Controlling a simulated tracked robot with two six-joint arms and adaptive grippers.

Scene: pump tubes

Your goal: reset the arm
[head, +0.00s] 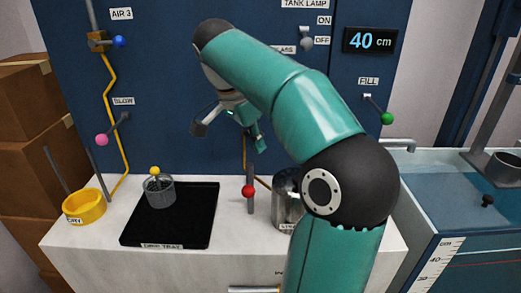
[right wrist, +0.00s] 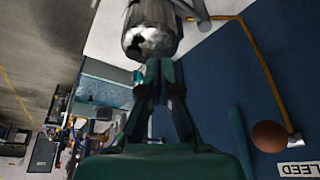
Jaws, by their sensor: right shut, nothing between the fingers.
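My right arm (head: 318,112) rises from the bottom of the head view and bends over to the left. Its gripper (head: 260,143) is in front of the blue panel, above the white counter. In the right wrist view the teal fingertips of the gripper (right wrist: 158,72) are together, with nothing visible between them. A metal canister (head: 285,200) stands on the counter, partly hidden by my arm. It also shows beyond the fingertips in the right wrist view (right wrist: 150,30); I cannot tell the gap. My left gripper is not in view.
The black tray (head: 190,225) holds a grey mesh cup (head: 160,192) with a yellow ball above it. A yellow bowl (head: 85,207) stands left. Levers have blue (head: 119,41), pink (head: 101,140), red (head: 248,191) and green (head: 387,118) knobs. A water tank (head: 465,215) is right. The display (head: 370,40) reads 40 cm.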

